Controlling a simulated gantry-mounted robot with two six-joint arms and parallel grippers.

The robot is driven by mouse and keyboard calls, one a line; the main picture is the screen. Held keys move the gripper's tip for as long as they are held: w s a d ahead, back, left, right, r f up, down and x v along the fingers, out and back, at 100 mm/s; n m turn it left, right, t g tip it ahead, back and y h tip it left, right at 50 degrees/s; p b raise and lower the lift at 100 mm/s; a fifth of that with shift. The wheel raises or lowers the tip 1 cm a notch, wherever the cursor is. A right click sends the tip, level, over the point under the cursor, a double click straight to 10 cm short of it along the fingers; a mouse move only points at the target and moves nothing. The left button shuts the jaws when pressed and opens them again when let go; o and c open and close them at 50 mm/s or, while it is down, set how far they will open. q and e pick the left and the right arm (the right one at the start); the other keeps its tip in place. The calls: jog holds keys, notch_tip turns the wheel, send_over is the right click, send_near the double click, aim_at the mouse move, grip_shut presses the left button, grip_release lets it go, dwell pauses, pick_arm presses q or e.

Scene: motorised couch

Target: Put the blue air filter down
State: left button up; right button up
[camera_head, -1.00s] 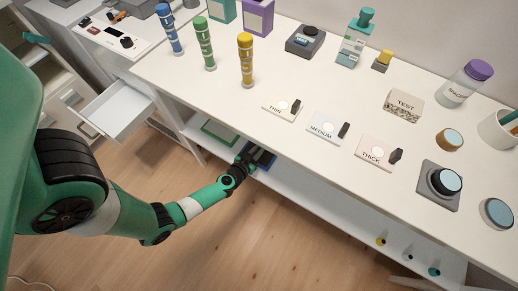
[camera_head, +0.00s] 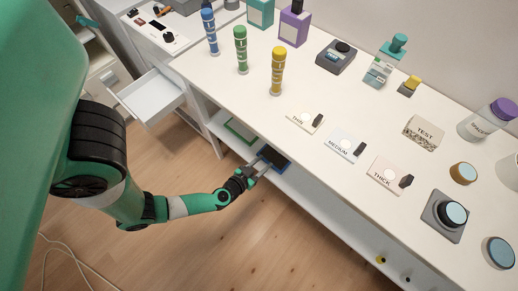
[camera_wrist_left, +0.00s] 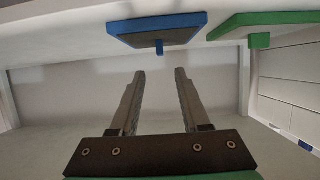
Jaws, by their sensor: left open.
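The blue air filter (camera_head: 276,157) is a dark flat panel with a blue frame on the low shelf under the white tabletop. In the left wrist view the blue filter (camera_wrist_left: 155,30) is at the top, with its small blue tab beyond the fingertips. My left gripper (camera_head: 259,166) is at the shelf's front edge, pointing at the filter. In the left wrist view the left gripper (camera_wrist_left: 146,76) is open, with nothing between its fingers, and looks apart from the tab. My right gripper is not in view.
A green-framed filter (camera_head: 239,131) lies on the same shelf, left of the blue one. An open white drawer (camera_head: 153,97) juts out at the left. The tabletop (camera_head: 230,90) overhangs the shelf and carries several bottles and labelled pads. The floor in front is clear.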

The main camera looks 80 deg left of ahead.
pick_arm(q)
jog(key=shift+p+v, duration=0.35)
jog(key=shift+v, duration=0.9)
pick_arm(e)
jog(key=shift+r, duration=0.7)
